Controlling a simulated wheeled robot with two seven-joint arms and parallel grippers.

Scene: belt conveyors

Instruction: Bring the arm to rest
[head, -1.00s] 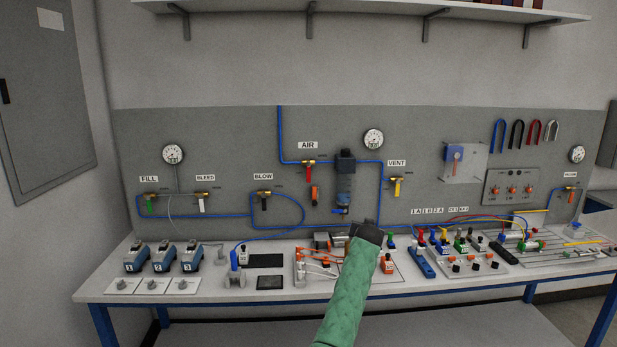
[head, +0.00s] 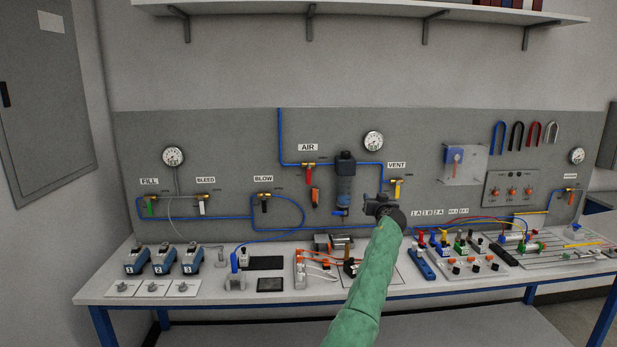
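My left arm, in a green sleeve, rises from the bottom of the head view. Its dark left gripper (head: 372,207) is raised in front of the grey panel (head: 230,135), just below the VENT valve (head: 397,190) in the picture and above the workbench (head: 215,291). I see nothing held in it, but its fingers are too small and dark to tell open from shut. My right gripper is not in view.
Three blue-grey devices (head: 163,260) stand at the bench's left. Orange-and-white fittings (head: 312,268) and a black-and-brass part (head: 351,266) lie near my arm. Several coloured valves (head: 459,243) and tubes crowd the right. A shelf (head: 350,10) runs above.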

